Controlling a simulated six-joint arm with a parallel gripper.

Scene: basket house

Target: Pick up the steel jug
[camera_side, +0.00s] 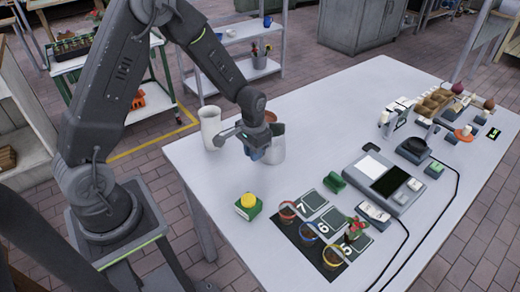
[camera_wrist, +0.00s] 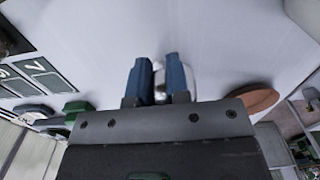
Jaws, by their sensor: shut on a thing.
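The steel jug (camera_side: 278,150) stands upright on the light table, near its left end in the side view. My gripper (camera_side: 255,150) is at the jug's left side, with its blue fingers low and pointing down. In the wrist view, my gripper (camera_wrist: 158,80) has its fingers close together on a narrow shiny part of the jug (camera_wrist: 159,82). More of the jug shows just right of the right finger. I cannot tell whether the fingers hold its handle or its wall, and I see no clear gap under it.
A cream pitcher (camera_side: 211,127) stands close left of my gripper. A terracotta dish (camera_side: 270,117) is just behind the jug. A green-and-yellow box (camera_side: 247,205) and several small pots on a numbered dark mat (camera_side: 318,238) are nearer the front. The table between is clear.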

